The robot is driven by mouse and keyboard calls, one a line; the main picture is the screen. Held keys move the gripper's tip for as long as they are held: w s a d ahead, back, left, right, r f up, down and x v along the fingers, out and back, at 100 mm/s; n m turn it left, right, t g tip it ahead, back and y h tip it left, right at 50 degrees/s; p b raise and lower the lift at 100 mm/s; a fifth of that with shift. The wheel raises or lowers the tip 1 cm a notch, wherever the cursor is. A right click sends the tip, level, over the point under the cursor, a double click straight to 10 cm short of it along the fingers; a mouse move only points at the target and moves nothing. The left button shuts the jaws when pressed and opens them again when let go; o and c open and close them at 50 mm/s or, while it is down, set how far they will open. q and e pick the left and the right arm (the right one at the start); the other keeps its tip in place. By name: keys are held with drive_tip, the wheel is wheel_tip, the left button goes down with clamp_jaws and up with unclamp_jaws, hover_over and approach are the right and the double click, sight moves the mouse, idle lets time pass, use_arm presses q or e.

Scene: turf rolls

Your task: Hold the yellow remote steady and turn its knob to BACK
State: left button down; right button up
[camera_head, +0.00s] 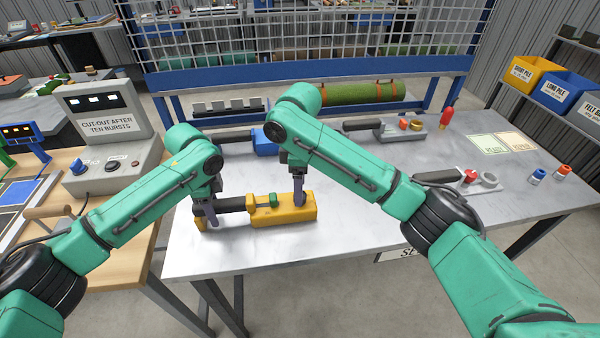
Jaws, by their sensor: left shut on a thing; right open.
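The yellow remote (283,214) lies flat on the pale bench top near its left front edge. It has a dark handle at its left end and a green part (273,200) on top. My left gripper (207,219) points down at the left end and is shut on the remote's dark handle. My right gripper (299,200) is open and points down over the right part of the remote. The knob is hidden or hard to make out there, and I cannot tell whether the fingers touch it. Its setting cannot be read.
Behind the remote lies a blue tool (265,140) with a dark handle. Grey tools (402,130) lie further right. A green turf roll (362,92) is at the back below a wire mesh. A grey control box (110,135) stands left.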

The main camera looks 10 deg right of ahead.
use_arm(q)
drive_tip(key=shift+s+f, duration=0.1)
drive_tip(key=shift+f, duration=0.1)
use_arm(e)
wheel_tip(320, 180, up, 11)
drive_tip(key=shift+s+f, duration=0.15)
use_arm(q)
drive_tip(key=shift+c, duration=1.8)
unclamp_jaws()
drive_tip(key=shift+w+a, duration=0.1)
drive_tip(key=shift+w, duration=0.1)
use_arm(e)
drive_tip(key=shift+w+f, duration=0.1)
drive_tip(key=shift+w, duration=0.1)
